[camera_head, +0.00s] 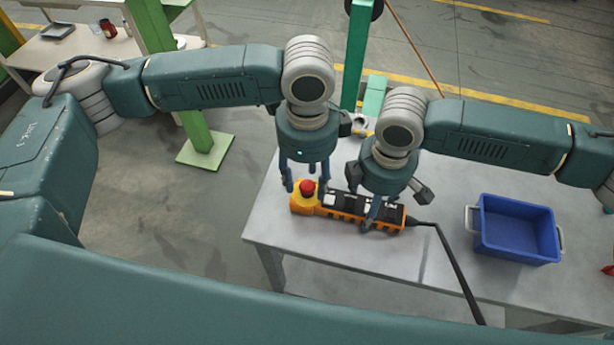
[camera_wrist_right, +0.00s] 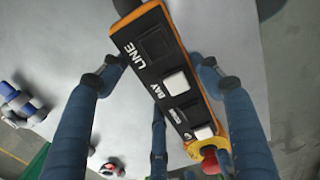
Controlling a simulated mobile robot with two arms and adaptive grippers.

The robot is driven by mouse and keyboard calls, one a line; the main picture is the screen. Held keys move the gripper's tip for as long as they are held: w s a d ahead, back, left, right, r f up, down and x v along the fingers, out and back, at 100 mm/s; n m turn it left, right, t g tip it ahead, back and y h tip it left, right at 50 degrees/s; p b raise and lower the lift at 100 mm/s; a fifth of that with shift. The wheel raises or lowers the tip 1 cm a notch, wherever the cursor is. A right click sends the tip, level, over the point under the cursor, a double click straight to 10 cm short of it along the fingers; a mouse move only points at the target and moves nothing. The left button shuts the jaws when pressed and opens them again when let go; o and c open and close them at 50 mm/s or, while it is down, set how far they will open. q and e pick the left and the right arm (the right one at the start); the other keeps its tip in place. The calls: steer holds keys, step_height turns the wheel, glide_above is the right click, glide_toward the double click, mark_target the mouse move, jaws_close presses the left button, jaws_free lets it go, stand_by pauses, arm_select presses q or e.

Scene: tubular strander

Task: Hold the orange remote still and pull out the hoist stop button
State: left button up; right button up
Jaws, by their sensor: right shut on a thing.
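The hoist stop button (camera_head: 307,186) is a red mushroom head on a yellow base at the remote's left end. In the right wrist view the red button (camera_wrist_right: 209,161) is at the bottom. My right gripper (camera_head: 374,209) is shut on the remote (camera_wrist_right: 150,48) near its cable end, fingers on both sides. My left gripper (camera_head: 306,181) is open, its fingers apart around and just above the red button. Contact with the button cannot be told.
A black cable (camera_head: 454,262) runs from the remote over the table's front edge. A blue bin (camera_head: 515,229) stands on the table to the right. A green post (camera_head: 356,60) rises behind the table.

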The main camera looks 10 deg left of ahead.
mark_target(308, 185)
arm_select(q)
step_height(308, 185, up, 12)
stand_by(0.6)
arm_select(e)
steer(key=o, duration=1.7)
steer(key=shift+c, duration=0.2)
